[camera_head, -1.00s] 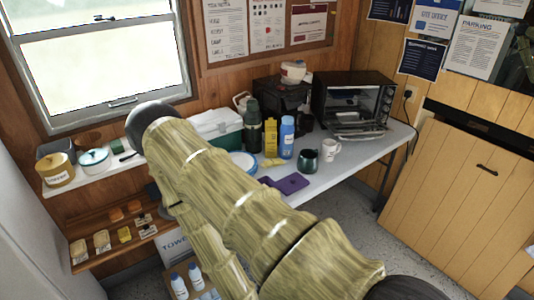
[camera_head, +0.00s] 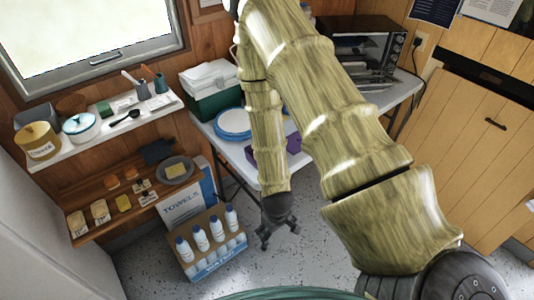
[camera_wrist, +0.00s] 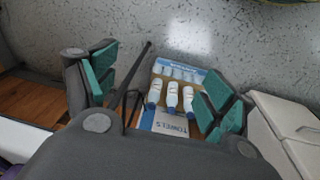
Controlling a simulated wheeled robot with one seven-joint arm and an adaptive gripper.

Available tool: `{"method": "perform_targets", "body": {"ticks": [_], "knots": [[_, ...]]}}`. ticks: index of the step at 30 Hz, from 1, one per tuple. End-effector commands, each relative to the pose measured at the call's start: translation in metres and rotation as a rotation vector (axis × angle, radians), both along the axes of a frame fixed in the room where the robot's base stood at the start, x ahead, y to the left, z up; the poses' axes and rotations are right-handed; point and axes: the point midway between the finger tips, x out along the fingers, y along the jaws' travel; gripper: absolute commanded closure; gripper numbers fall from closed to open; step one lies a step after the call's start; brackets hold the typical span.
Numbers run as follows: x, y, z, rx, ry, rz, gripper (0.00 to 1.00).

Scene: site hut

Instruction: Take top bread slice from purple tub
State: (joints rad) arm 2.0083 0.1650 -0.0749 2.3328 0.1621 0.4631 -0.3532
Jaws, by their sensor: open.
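The purple tub (camera_head: 294,143) is on the white table, mostly hidden behind my arm in the head view; a purple edge shows on either side of the forearm. I cannot see its inside, and no bread slice can be made out in it. My gripper (camera_head: 278,232) points down over the floor in front of the table, below and apart from the tub. In the wrist view my gripper (camera_wrist: 160,85) has its teal-padded fingers spread wide with nothing between them.
A blue-rimmed plate (camera_head: 233,123) and a green cooler box with white lid (camera_head: 212,76) stand on the table. A box of white bottles (camera_head: 213,245) sits on the floor left of my gripper. Wall shelves (camera_head: 110,222) hold small items at left.

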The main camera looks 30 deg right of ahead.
Motion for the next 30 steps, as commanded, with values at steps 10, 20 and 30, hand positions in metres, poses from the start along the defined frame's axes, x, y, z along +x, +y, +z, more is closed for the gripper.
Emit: {"method": "perform_targets", "body": {"ticks": [10,20,30], "knots": [[0.112,-0.065,0.076,0.002,-0.100,0.026,0.16],[0.185,-0.110,0.161,0.066,-0.208,0.071,0.16],[0.213,-0.130,0.207,0.111,-0.274,0.110,0.16]]}}
